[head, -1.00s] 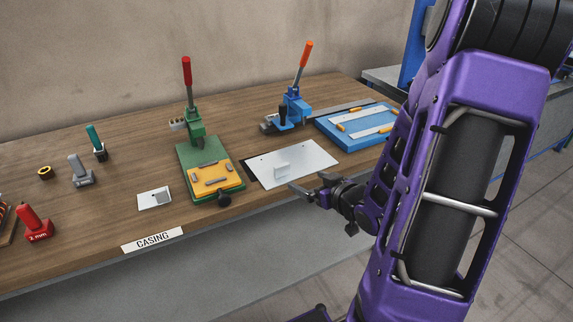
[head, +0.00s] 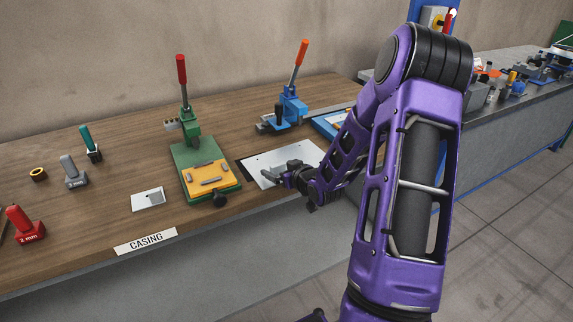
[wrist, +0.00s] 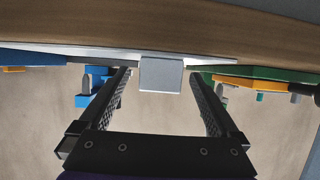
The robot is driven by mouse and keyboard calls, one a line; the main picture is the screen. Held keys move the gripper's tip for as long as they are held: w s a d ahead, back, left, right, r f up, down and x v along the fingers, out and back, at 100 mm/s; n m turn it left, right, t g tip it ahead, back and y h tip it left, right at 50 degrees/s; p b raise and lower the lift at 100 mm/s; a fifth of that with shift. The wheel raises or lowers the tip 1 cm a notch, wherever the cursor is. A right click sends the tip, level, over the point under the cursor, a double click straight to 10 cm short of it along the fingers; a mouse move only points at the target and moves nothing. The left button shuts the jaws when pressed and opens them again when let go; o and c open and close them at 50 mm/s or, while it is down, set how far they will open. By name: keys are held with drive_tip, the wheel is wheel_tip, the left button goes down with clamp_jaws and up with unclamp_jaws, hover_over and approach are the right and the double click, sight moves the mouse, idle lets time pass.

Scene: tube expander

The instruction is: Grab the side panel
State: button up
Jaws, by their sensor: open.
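The side panel, a flat white plate (head: 289,153), lies on the wooden bench to the right of the green press. My gripper (head: 272,177) is open at the panel's front edge and covers part of it in the head view. In the wrist view, which looks upside down, the panel shows edge-on (wrist: 215,54). Its small upright tab (wrist: 160,76) appears between the two open fingers (wrist: 160,90), with a gap on each side. No finger visibly touches the tab.
A green press (head: 190,135) with a yellow fixture (head: 208,179) stands left of the panel. A blue press (head: 289,108) is behind it, and a blue tray (head: 328,124) is partly hidden behind my arm. A small white plate (head: 147,199) lies farther left. A CASING label (head: 146,240) marks the bench front.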

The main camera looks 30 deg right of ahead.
drive_tip(key=shift+w+f, duration=0.25)
drive_tip(key=shift+w, duration=0.35)
drive_tip(key=shift+r, duration=0.1)
clamp_jaws()
